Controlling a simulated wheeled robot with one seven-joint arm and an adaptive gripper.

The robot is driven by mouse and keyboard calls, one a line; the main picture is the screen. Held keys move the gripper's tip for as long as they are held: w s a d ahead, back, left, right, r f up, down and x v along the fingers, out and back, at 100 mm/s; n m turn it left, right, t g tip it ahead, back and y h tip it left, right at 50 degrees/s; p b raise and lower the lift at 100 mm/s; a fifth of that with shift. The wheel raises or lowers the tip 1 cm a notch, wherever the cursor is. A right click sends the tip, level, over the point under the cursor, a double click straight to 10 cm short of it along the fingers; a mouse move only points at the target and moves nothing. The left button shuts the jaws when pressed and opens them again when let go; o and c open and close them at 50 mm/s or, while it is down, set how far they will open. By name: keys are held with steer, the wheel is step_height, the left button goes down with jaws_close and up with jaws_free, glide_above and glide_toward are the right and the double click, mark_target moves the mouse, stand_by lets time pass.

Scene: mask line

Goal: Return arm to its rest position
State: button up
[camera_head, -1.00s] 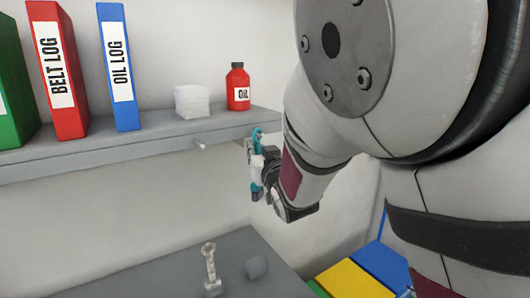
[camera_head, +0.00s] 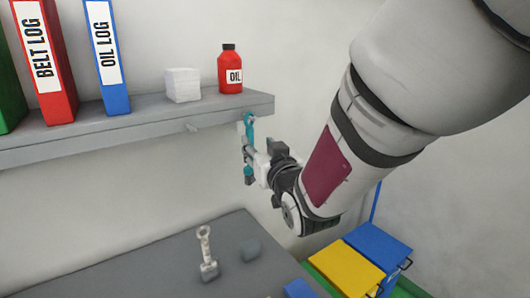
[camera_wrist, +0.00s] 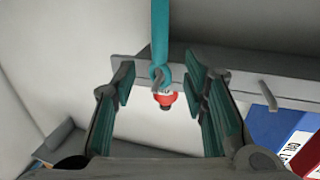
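My gripper (camera_head: 250,160) is below the front edge of the shelf, near its right end. In the wrist view my gripper (camera_wrist: 162,78) is open, its teal-padded fingers well apart. A teal tool with a looped end (camera_wrist: 160,35) hangs at a hook on the shelf edge and shows between the fingers in that view; the pads do not appear to press on it. Its loop (camera_head: 249,120) also shows in the head view, just above my gripper. The tool's lower part is hard to separate from the teal pads there.
The shelf (camera_head: 150,118) holds a red oil bottle (camera_head: 231,73), a white block (camera_head: 183,85) and binders (camera_head: 110,55). An empty peg (camera_head: 191,127) juts from it. Below are a grey table (camera_head: 180,262) with a bolt-like piece (camera_head: 206,252), and yellow (camera_head: 345,268) and blue (camera_head: 378,245) bins.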

steer(key=s+d+f+m+g+h, duration=0.25)
steer(key=s+d+g, duration=0.25)
steer(key=s+d, duration=0.55)
steer(key=s+d+g+h, duration=0.1)
steer(key=s+d+g, duration=0.1)
steer(key=s, duration=0.4)
steer(key=s+d+m+g+h, duration=0.1)
steer(key=s+d+g, duration=0.1)
steer(key=s+d, duration=0.2)
steer(key=s+d+f+g+h+b, duration=0.1)
steer(key=s+d+g, duration=0.1)
steer(key=s, duration=0.7)
steer(key=shift+d, duration=0.85)
steer(key=shift+s+a+f, duration=0.1)
steer(key=shift+c, duration=0.8)
